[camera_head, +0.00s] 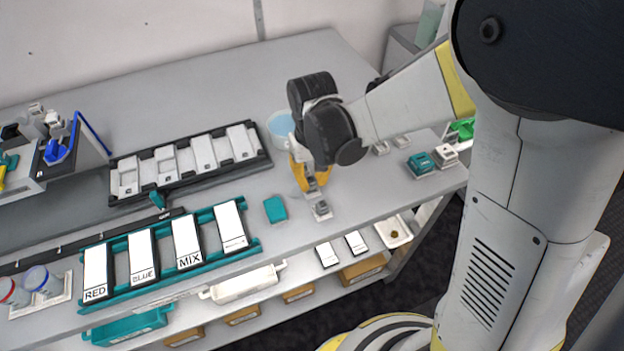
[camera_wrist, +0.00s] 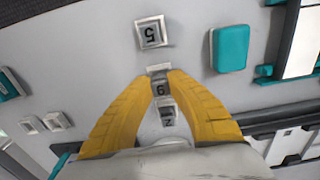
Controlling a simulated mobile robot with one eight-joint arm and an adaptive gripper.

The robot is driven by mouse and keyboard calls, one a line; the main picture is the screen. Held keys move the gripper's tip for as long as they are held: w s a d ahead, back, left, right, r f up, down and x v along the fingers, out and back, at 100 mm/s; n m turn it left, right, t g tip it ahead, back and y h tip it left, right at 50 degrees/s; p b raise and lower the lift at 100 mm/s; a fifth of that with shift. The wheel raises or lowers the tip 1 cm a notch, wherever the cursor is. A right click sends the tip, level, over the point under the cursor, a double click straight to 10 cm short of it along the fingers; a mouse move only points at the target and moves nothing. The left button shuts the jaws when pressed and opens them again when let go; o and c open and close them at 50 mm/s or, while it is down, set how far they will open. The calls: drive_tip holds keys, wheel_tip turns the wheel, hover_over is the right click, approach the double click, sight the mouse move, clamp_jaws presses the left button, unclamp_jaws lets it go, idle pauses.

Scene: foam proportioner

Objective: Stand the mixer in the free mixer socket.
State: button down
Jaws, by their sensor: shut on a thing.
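My gripper (camera_head: 311,183) reaches down over the worktable, right of the middle in the head view. A teal rack (camera_head: 172,252) holds white-topped plates, one labelled MIX (camera_head: 188,242). I cannot single out the free mixer socket.
A teal block (camera_head: 275,208) lies left of my gripper. A black rack (camera_head: 192,181) with light grey plates and a bluish cup (camera_head: 282,126) stand behind. Small teal and white pieces (camera_head: 421,163) sit to the right.

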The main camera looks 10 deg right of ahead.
drive_tip(key=shift+f, duration=0.4)
drive_tip(key=c, duration=0.9)
unclamp_jaws()
drive_tip(key=shift+r, duration=0.15)
wheel_tip(320, 180, up, 8)
drive_tip(key=p, duration=0.5)
drive_tip(key=shift+p, duration=0.35)
